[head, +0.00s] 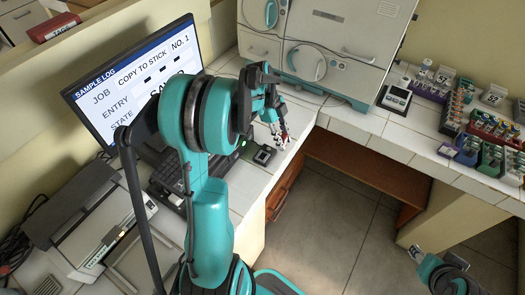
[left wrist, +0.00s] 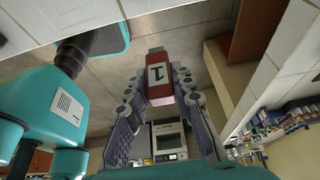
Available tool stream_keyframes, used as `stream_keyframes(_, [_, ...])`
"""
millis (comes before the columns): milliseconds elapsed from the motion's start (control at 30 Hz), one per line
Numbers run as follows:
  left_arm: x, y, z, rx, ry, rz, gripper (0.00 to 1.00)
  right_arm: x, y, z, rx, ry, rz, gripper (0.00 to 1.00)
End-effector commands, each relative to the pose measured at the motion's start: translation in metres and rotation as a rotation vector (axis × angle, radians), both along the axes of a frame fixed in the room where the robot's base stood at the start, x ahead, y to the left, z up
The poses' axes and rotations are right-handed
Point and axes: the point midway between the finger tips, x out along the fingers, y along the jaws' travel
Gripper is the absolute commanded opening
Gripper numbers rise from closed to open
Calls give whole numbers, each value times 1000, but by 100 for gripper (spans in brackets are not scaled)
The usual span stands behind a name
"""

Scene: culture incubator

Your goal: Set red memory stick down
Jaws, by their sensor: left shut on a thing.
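The red memory stick (left wrist: 157,76), with a white label reading 1 and a metal end, is between the fingers of my left gripper (left wrist: 159,92) in the left wrist view. That gripper is shut on it. In the head view the left gripper (head: 277,122) hangs over the white counter near its front edge, with a small bit of the red stick (head: 284,134) showing at the fingertips. My arm hides part of the laptop and counter. My right gripper (head: 417,252) is low at the right, over the floor, its finger opening unclear.
A small black device (head: 263,155) lies on the counter (head: 250,177) just below the left gripper. A white incubator (head: 325,45) stands behind. Racks of tubes (head: 463,105) and a small meter (head: 396,97) stand on the right counter.

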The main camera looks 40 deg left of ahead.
Motion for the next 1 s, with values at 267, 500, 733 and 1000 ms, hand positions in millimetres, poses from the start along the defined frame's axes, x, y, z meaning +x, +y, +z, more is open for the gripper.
stream_keyframes(267, [-18, 58, -39, 1, 0, 5, 6, 0, 0, -16, 0, 0, 0, 40])
stream_keyframes(500, [-23, 72, -50, 1, 0, 2, 6, 0, 0, -19, 0, 0, 0, 40])
stream_keyframes(733, [-22, 71, -83, 1, 0, 2, 6, 0, 0, -31, 0, 0, 0, 40])
stream_keyframes(1000, [-23, 71, -85, 1, 0, 2, 6, 0, 0, -30, 0, 0, 0, 40])
